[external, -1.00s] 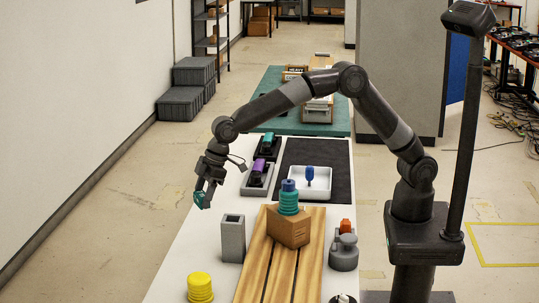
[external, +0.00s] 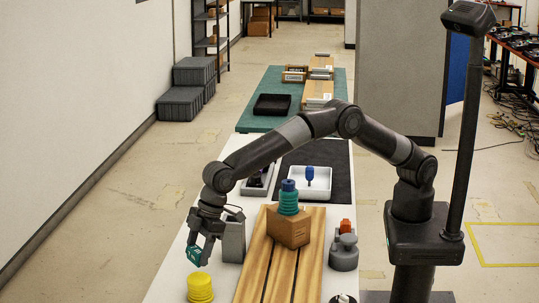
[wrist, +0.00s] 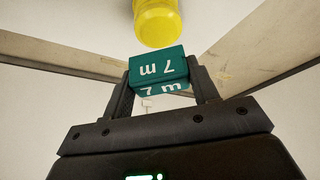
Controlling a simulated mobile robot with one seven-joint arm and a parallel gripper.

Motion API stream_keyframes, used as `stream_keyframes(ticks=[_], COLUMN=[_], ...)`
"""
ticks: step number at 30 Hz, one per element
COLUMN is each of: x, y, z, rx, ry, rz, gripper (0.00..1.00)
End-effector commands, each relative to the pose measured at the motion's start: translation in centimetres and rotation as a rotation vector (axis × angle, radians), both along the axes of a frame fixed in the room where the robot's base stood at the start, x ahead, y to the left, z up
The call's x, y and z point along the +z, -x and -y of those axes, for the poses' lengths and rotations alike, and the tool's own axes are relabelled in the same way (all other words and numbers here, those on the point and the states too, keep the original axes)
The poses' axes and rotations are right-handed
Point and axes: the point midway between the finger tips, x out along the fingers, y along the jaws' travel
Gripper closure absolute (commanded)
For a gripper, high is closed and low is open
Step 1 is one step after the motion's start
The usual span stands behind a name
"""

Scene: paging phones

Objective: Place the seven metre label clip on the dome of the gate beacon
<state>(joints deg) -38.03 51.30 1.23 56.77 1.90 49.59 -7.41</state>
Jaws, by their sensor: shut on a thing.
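The seven metre label clip (external: 194,255) is a teal block marked "7 m" in white. My gripper (external: 201,252) is shut on it and holds it above the white table's left side. In the wrist view the clip (wrist: 157,69) sits between the two dark fingers (wrist: 160,88). A yellow ribbed dome-like piece (external: 200,289) stands at the front left, just in front of the clip in the external view and apart from it. It also shows in the wrist view (wrist: 157,22), beyond the clip. I cannot tell for sure whether it is the gate beacon.
A grey upright block (external: 233,241) stands close to the right of my gripper. A brown box (external: 289,229) with a teal and blue ribbed piece (external: 288,198) sits on wooden slats (external: 267,270). A grey fixture with an orange block (external: 344,250) is to their right.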

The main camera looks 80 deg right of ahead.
Motion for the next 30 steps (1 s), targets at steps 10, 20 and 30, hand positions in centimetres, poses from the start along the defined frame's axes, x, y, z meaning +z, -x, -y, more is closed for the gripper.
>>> stream_keyframes(ticks=[10, 20, 30], x=[-3.1, -4.4, -4.7], y=[0.1, 0.1, 0.1], z=[-0.7, -0.7, -0.7], rx=[-0.001, -0.001, -0.001], ry=[0.002, -0.001, 0.0], rz=[-0.002, 0.0, 0.0], gripper=[0.68, 0.68, 0.3])
